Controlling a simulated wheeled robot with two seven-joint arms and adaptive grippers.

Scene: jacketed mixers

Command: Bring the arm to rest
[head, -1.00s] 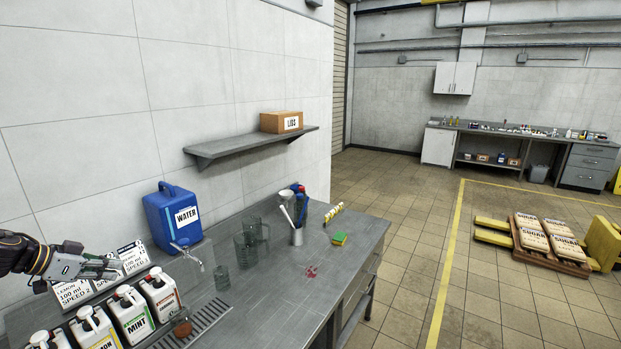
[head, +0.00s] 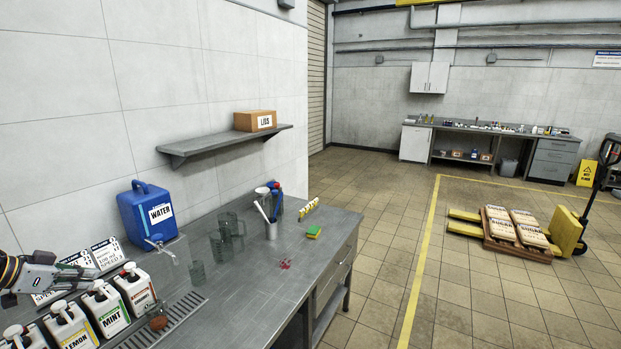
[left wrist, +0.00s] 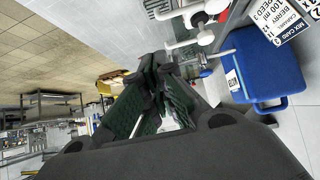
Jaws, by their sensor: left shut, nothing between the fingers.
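My left gripper (head: 72,272) is at the left edge of the head view, in front of the white mix cards (head: 106,252) and above the row of jugs. In the left wrist view its dark green-black fingers (left wrist: 155,68) are shut with nothing held. My right gripper is not in view.
The steel bench (head: 255,277) carries a blue water container (head: 148,214), labelled jugs (head: 105,307), glass pitchers (head: 220,244), a metal cup of tools (head: 269,236) and a sponge (head: 314,232). A wall shelf (head: 225,144) holds a lids box (head: 255,121).

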